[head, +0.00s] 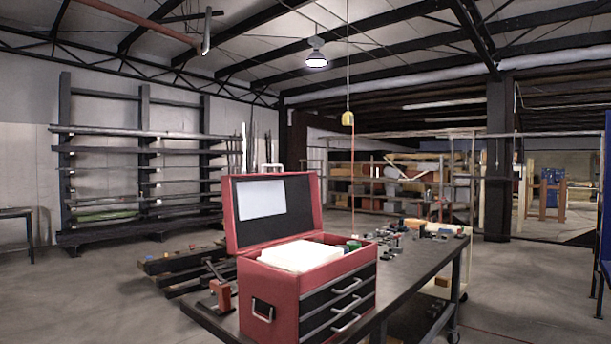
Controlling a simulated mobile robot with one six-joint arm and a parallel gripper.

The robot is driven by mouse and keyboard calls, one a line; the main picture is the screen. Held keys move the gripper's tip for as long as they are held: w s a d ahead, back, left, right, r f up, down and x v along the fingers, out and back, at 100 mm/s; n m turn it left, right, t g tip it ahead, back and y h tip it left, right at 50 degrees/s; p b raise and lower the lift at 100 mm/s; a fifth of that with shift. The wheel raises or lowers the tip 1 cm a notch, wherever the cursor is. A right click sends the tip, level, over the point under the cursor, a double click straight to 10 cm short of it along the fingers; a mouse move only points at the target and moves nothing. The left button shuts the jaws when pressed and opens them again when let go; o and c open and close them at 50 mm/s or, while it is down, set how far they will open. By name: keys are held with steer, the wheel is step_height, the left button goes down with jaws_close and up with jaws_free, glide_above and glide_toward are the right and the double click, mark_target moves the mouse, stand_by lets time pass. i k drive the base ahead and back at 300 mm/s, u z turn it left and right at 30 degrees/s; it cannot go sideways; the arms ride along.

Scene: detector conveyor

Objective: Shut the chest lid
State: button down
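A red and black tool chest (270,292) stands on the near end of a dark workbench. Its lid (294,207) is open and stands roughly upright at the back, with a pale sheet on its inner face and a light handle (272,167) at its top edge. Drawers with light handles show on the chest's right-hand face, and they look shut. A white block-like item (300,256) and small green things lie in the open top. My gripper is not in view.
The workbench (415,270) runs back to the right, with several small tools and parts on it. A red vise-like tool (220,294) is left of the chest. A yellow pendant (348,118) hangs on a cable behind the chest. Open floor (100,300) lies to the left.

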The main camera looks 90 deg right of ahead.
mark_target(262, 209)
steer(key=z, duration=0.55)
steer(key=k, duration=0.3)
steer(key=z, duration=2.5)
steer(key=k, duration=0.65)
steer(key=u, duration=0.4)
steer(key=i, duration=1.1)
steer(key=u, duration=0.1)
